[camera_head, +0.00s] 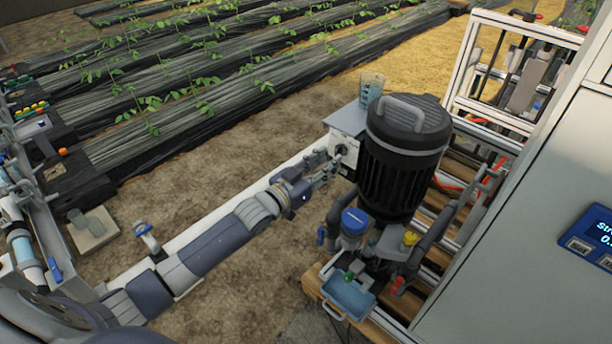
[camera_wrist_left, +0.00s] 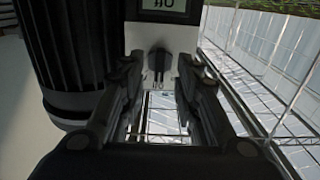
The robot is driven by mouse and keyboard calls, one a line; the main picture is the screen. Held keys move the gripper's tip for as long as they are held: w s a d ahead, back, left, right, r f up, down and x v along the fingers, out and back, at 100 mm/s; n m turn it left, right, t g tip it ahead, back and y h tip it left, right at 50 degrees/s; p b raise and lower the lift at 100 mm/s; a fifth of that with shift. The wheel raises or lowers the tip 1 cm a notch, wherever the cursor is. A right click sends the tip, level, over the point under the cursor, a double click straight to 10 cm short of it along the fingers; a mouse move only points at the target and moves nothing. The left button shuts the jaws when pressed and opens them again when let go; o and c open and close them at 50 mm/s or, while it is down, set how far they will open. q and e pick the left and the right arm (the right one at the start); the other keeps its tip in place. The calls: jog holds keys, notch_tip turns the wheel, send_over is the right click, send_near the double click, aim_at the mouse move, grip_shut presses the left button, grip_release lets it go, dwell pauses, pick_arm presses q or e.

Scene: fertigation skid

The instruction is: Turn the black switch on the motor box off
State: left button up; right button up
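The motor box (camera_head: 348,119) is a light grey box on the left side of the black motor (camera_head: 400,150). Its black switch (camera_head: 341,149) sits on the face turned towards my left gripper (camera_head: 327,160). In the left wrist view the switch (camera_wrist_left: 158,60) is a dark knob on a pale plate, with a small label or display (camera_wrist_left: 165,8) above it. My left gripper (camera_wrist_left: 157,75) is open there, its two fingers apart, with the switch showing between the fingertips. I cannot tell whether the fingers touch it. My right gripper is not in view.
A clear beaker (camera_head: 371,88) stands on top of the motor box. A blue-capped vessel (camera_head: 354,222), a blue tray (camera_head: 348,296) and pipes with valves lie below the motor. A grey cabinet (camera_head: 520,240) fills the right. Bare soil (camera_head: 240,150) lies left of the motor.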

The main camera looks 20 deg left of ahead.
pick_arm(q)
jog(key=v, duration=0.9)
jog(key=shift+s, duration=0.1)
